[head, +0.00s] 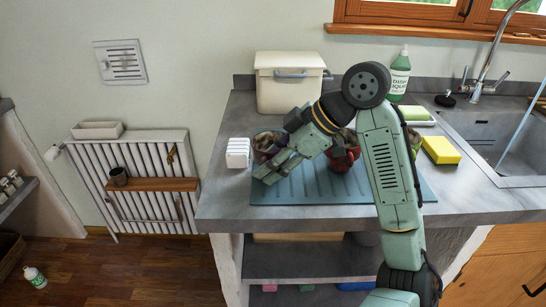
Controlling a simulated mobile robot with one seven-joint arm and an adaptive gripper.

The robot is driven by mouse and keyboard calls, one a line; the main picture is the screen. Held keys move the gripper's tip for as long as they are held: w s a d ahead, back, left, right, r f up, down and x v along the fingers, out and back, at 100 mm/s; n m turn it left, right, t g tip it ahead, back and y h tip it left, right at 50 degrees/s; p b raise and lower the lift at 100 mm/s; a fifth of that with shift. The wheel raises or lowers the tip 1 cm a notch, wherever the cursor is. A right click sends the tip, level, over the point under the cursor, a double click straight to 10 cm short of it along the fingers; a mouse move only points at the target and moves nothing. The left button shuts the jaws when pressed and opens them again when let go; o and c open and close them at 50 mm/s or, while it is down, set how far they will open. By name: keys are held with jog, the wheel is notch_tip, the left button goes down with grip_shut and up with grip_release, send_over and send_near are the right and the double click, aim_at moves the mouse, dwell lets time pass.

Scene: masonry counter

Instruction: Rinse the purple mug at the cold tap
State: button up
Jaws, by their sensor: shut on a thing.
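A dull purple-brown mug (265,143), which I take for the purple mug, is at the left end of the blue ribbed drying mat (330,190). My gripper (268,174) reaches down to the left at this mug and is shut on it. The fingers and my arm hide part of the mug, and I cannot tell whether it touches the mat. The tap (490,62) curves over the grey sink (490,128) at the far right. A pale blue stream of water (520,118) shows over the sink.
A red mug (342,160) stands on the mat close behind my arm. A white rack (238,152) is left of the mat. A cream bin (288,88), a green dish-soap bottle (400,75) and a yellow sponge (441,150) are around it.

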grip_shut()
